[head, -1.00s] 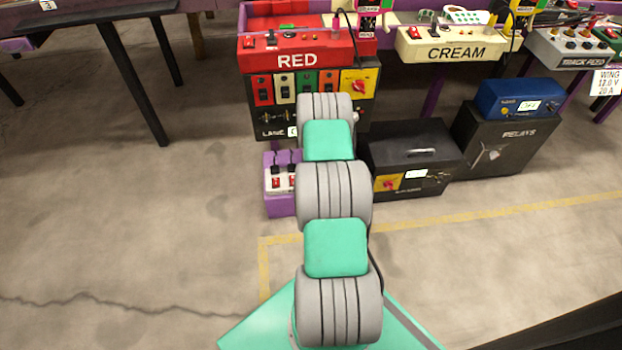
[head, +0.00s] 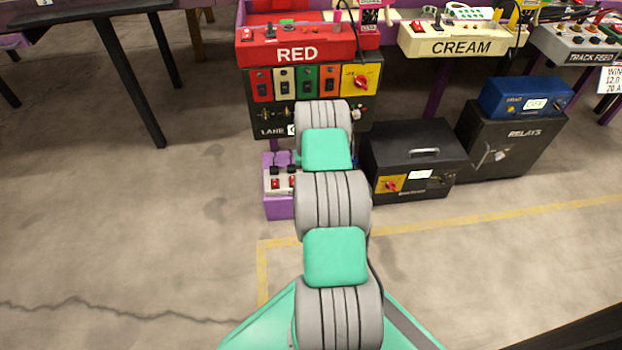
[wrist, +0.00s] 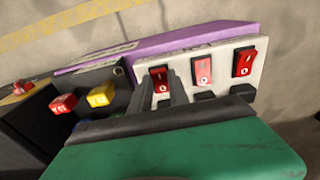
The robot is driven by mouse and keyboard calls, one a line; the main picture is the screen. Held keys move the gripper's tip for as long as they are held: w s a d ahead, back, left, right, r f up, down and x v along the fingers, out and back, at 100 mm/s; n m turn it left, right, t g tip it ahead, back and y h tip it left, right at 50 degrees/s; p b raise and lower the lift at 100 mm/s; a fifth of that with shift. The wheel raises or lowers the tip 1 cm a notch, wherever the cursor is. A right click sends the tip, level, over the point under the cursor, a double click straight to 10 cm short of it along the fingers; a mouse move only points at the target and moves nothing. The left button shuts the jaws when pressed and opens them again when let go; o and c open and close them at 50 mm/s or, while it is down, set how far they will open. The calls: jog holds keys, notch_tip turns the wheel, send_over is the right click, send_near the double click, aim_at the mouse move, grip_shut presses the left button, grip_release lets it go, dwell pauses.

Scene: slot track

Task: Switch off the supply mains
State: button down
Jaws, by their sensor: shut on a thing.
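A purple box (head: 279,207) stands on the floor below the red lane unit, with a pale panel of red rocker switches. In the wrist view, the panel (wrist: 222,65) carries three red rockers with an "O" mark visible at the near end. My gripper (wrist: 162,92) reaches over the panel's left end, its dark fingers either side of the left red rocker (wrist: 160,76), seemingly shut on it. The middle rocker (wrist: 203,69) and right rocker (wrist: 243,62) are clear of the fingers. My arm hides the gripper in the head view. The contact itself is partly hidden.
A black box with a red rotary knob (head: 392,185) stands just right of my arm. The lane unit (head: 313,100) stands behind. In the wrist view, a red button (wrist: 62,103) and a yellow button (wrist: 100,95) lie left of my fingers. Open floor is at left.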

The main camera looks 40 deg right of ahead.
jog(key=c, duration=1.2)
grip_release()
jog(key=shift+c, duration=0.2)
notch_tip(320, 180, up, 8)
jog(key=p, duration=0.3)
jog(key=shift+s+a+f, duration=0.15)
jog(key=shift+s, duration=0.05)
